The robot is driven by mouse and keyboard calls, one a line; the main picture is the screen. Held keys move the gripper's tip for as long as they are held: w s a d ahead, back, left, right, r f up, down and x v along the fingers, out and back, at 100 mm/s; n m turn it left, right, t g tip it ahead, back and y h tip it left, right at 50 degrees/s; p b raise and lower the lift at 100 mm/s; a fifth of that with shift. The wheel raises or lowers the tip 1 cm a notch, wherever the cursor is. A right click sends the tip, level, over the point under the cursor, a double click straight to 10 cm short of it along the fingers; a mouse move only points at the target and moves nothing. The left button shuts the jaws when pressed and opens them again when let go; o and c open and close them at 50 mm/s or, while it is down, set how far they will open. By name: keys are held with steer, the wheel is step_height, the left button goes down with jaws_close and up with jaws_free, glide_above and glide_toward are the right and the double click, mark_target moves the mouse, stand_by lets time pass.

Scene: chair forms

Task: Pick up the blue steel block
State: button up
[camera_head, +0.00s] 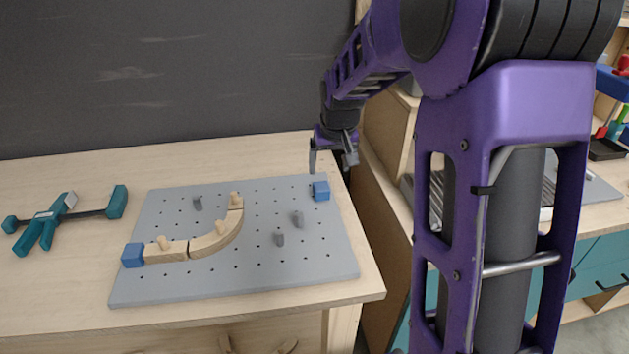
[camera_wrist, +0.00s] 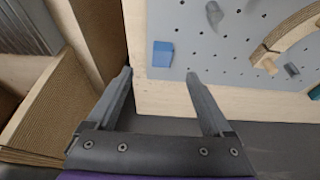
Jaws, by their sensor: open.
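A blue block (camera_head: 321,190) sits near the back right corner of the grey pegboard plate (camera_head: 290,275). Another blue block (camera_head: 133,255) sits at the plate's left edge, against the end of a curved wooden piece (camera_head: 215,240). My gripper (camera_head: 332,168) is open and empty, just behind and above the right-hand block. In the wrist view, this blue block (camera_wrist: 162,54) lies beyond my fingertips (camera_wrist: 159,75), roughly in line with the gap between them, and is not touched. The other blue block is outside the wrist view.
A teal clamp (camera_head: 65,215) lies on the wooden bench (camera_head: 60,300) at the left. A dark wall (camera_head: 170,80) rises behind. A wooden cabinet side (camera_wrist: 100,35) is left of my fingers in the wrist view.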

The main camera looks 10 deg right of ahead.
mark_target(322, 187)
steer(key=x, duration=0.7)
steer(key=shift+w+f, duration=0.15)
steer(key=w+f, duration=0.1)
steer(key=f, duration=0.1)
steer(key=w+f, duration=0.1)
steer(key=shift+w+a+f, duration=0.3)
steer(key=shift+w, duration=0.05)
steer(key=shift+w+f, duration=0.25)
steer(key=shift+f, duration=0.25)
jaws_close()
